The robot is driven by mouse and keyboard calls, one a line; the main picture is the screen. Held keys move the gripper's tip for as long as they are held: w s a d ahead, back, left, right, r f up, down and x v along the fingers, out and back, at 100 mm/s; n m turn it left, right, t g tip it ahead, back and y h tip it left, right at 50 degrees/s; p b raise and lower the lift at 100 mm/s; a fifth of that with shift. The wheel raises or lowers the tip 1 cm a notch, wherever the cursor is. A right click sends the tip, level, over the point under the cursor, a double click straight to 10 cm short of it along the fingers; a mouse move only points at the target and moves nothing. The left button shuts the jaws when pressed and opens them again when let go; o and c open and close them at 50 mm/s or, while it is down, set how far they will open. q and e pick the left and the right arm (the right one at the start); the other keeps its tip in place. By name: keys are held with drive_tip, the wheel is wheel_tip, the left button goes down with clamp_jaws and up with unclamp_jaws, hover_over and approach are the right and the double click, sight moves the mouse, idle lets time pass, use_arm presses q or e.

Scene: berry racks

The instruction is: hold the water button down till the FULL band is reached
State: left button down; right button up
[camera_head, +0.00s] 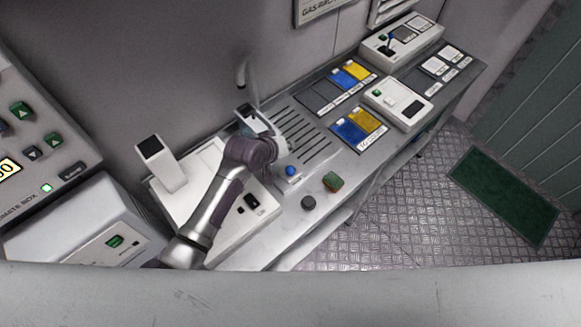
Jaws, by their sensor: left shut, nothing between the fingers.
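A small blue button (291,170) sits on a pale box on the worktop, and its top shows uncovered. My left arm reaches in from the lower left, with its dark wrist bent over the worktop. My left gripper (270,172) is shut and empty, just left of the blue button; the wrist partly hides it, and I cannot tell whether it touches the button's box. A thin grey spout (241,75) stands against the wall behind. I cannot make out a FULL band. My right gripper is not in view.
A slatted drain grid (312,140) lies right of the wrist. Blue and yellow trays (349,132) and white devices (398,103) fill the right. A control panel (62,128) stands left.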

use_arm(q)
drive_tip(key=f, duration=0.2)
drive_tip(key=b, duration=0.6)
hover_over(288, 170)
wheel_tip(288, 170, down, 5)
drive_tip(key=shift+d+f, duration=0.1)
drive_tip(key=shift+f+b, duration=0.55)
drive_tip(key=shift+f, duration=0.15)
drive_tip(key=shift+f, duration=0.1)
drive_tip(key=shift+f, duration=0.3)
drive_tip(key=shift+f+b, duration=0.35)
drive_tip(key=shift+f, duration=0.25)
idle(5.1)
